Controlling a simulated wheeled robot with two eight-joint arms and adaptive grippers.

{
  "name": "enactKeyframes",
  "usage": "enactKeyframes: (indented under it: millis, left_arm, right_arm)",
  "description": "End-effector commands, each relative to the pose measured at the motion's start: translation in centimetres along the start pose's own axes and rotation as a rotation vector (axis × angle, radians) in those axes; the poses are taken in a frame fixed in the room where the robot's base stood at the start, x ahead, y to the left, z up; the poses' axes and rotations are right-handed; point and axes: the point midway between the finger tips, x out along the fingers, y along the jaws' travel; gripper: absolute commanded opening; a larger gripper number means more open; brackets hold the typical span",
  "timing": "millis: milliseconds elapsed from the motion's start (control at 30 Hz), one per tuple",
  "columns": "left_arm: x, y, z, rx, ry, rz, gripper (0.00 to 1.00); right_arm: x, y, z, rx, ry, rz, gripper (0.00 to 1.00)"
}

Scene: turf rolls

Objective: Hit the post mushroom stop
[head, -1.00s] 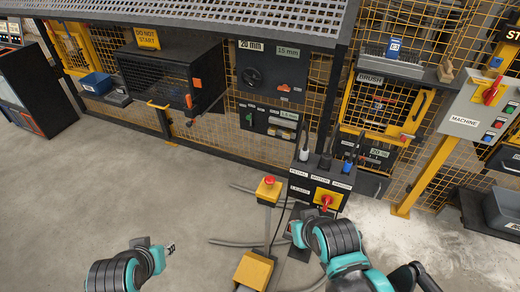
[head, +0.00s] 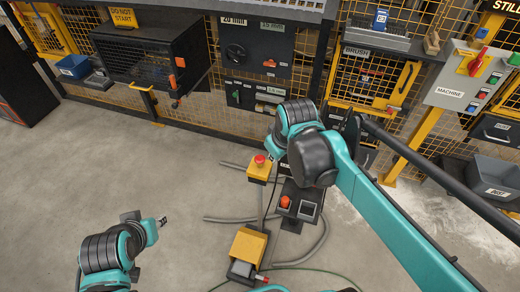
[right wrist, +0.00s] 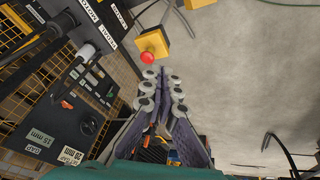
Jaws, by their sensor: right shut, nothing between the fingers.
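The post mushroom stop is a red button (head: 260,160) on a yellow box (head: 258,174) atop a post. In the right wrist view the red button (right wrist: 147,57) is just beyond my fingertips, slightly to their left, with its yellow box (right wrist: 154,41) behind it. My right gripper (right wrist: 163,75) is shut and empty, its fingers pointing towards the button; I cannot tell whether they touch it. In the head view my right arm hides most of that gripper. My left gripper (head: 162,221) hangs over bare floor at the lower left; its jaws are too small to judge.
A yellow-topped floor box (head: 249,243) and a dark pedestal with an orange-red button (head: 285,201) stand near the post, with cables on the floor. The labelled control panel (right wrist: 65,119) is close to my right gripper. Open floor lies at the left.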

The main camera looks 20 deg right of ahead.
Motion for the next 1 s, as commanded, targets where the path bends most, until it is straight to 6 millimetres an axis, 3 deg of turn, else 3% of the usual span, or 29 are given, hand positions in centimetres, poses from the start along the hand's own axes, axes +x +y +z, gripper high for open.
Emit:
enactKeyframes:
  millis: [33, 200, 400, 633, 1000]
  left_arm:
    - [-0.7, 0.0, -0.5, 0.000, 0.000, 0.000, 0.33]
    - [-1.9, 0.0, -1.3, 0.000, 0.000, 0.000, 0.33]
    - [-2.9, 0.0, -2.1, 0.000, 0.000, 0.000, 0.33]
    - [-3.4, 0.0, -2.4, 0.000, 0.000, 0.000, 0.33]
    - [-3.4, 0.0, -2.4, 0.000, 0.000, 0.000, 0.33]
  right_arm:
    - [0.0, 0.9, -2.2, -0.057, -0.035, -0.015, 0.00]
    - [2.4, 2.9, -7.4, -0.265, -0.150, -0.084, 0.00]
    - [6.4, 4.4, -11.3, -0.469, -0.250, -0.176, 0.00]
    - [9.2, 4.9, -12.7, -0.581, -0.297, -0.236, 0.00]
    - [9.6, 5.0, -12.8, -0.593, -0.302, -0.243, 0.00]
